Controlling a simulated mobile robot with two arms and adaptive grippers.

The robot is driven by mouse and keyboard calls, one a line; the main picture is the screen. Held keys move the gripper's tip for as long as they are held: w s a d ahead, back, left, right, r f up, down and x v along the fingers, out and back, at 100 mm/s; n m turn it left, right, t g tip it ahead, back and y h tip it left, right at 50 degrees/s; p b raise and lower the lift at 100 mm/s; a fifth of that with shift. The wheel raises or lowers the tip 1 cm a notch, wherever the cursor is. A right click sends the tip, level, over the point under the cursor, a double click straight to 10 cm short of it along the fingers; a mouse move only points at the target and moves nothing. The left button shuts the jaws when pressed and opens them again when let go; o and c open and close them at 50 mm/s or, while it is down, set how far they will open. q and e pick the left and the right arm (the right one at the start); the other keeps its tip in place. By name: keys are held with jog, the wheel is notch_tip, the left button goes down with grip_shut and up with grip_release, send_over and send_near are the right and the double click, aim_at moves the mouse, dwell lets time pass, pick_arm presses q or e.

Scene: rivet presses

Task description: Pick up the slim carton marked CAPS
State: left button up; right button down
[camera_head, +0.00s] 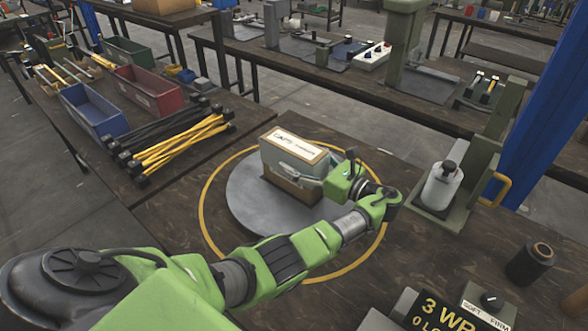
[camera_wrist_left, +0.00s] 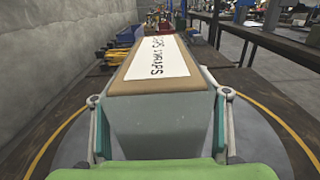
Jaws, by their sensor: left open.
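The slim carton (camera_head: 284,148) stands upright on a grey round plate (camera_head: 245,205). It has grey sides, a brown top edge and a white label on top that starts with CAPS; the rest is hard to read. My left gripper (camera_head: 312,173) is at the carton's near right side. In the left wrist view, the carton (camera_wrist_left: 160,115) fills the space between the spread fingers of my left gripper (camera_wrist_left: 162,108), one finger at each side. The gripper is open; I cannot tell whether the fingers touch it. My right gripper is not in view.
A yellow ring (camera_head: 203,205) circles the plate on the dark bench. Yellow and black rods (camera_head: 180,145) and blue (camera_head: 92,112) and red (camera_head: 150,90) bins lie left. A dark cylinder (camera_head: 530,262) stands front right.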

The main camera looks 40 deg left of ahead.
pick_arm(q)
jog(key=c, duration=1.8)
grip_shut()
jog(key=shift+r, duration=0.1)
